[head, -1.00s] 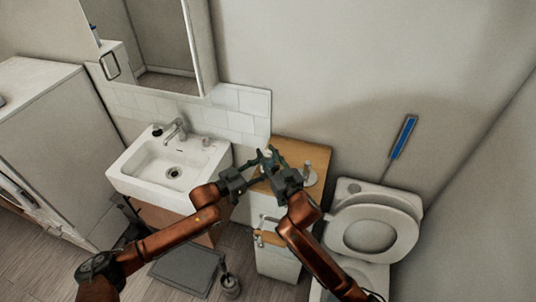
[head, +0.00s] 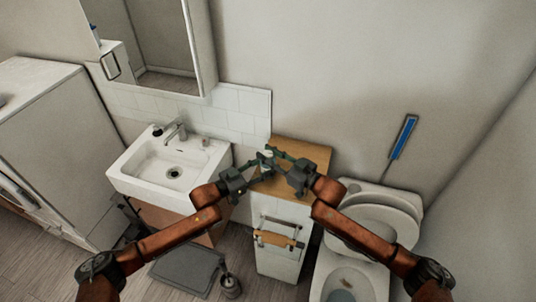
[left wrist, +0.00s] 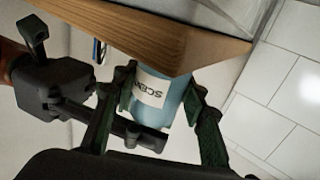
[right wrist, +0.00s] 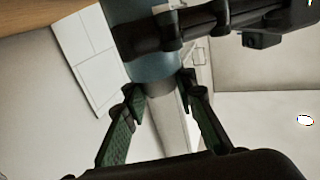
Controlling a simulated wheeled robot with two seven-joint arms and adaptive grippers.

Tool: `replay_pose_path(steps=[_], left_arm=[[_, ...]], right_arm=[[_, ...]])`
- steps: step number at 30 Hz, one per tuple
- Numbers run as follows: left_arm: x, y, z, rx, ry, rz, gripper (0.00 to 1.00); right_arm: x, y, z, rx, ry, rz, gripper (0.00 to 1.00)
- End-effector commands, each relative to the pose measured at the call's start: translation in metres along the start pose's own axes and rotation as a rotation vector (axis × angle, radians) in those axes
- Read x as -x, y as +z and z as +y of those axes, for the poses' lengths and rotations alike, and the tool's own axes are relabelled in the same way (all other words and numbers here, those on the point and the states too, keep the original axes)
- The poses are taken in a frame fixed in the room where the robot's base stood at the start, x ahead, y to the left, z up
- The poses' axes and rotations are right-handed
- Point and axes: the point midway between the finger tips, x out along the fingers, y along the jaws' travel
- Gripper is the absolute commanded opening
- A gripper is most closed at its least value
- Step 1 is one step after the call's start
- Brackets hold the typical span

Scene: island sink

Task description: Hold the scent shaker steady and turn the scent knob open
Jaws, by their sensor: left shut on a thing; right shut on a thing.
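The scent shaker (left wrist: 152,92) is a blue bottle with a white label showing part of the word "SCENT". My left gripper (head: 261,170) is shut around its body, one finger on each side in the left wrist view. In the head view the two grippers meet over the cabinet's left edge and mostly hide the shaker. How far the knob is turned cannot be told.
The wooden cabinet top (head: 308,153) lies beside and behind the grippers. A white sink (head: 140,178) with a tap is on the left. A toilet (head: 372,215) is on the right, partly under my right arm.

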Motion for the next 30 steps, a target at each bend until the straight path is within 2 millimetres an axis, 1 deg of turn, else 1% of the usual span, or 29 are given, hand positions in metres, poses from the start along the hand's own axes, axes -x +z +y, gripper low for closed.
replay_pose_path(steps=[1, 7, 8, 16, 25, 28, 30], left_arm=[[-0.001, 0.0, 0.002, 0.001, 0.003, 0.001, 0.11], [-0.001, 0.0, 0.002, 0.001, 0.003, 0.002, 0.11], [-0.001, 0.0, 0.002, 0.001, 0.003, 0.001, 0.11], [-0.001, 0.0, 0.001, 0.001, 0.001, 0.001, 0.11], [0.0, 0.0, 0.0, 0.001, 0.0, 0.001, 0.11], [0.0, 0.0, 0.0, 0.001, 0.0, 0.001, 0.11], [0.0, 0.0, 0.0, 0.001, 0.0, 0.001, 0.11]], right_arm=[[-0.001, 0.0, -0.002, -0.003, -0.004, 0.001, 0.01], [-0.001, 0.0, -0.002, -0.003, -0.004, 0.001, 0.01], [-0.001, 0.0, -0.002, -0.003, -0.003, 0.001, 0.26], [0.0, 0.0, -0.001, -0.001, -0.001, 0.0, 0.44], [0.002, 0.0, 0.0, -0.001, 0.0, 0.0, 0.44], [0.01, 0.001, 0.0, -0.001, 0.001, -0.001, 0.44], [0.021, 0.002, 0.001, -0.001, 0.001, -0.002, 0.44]])
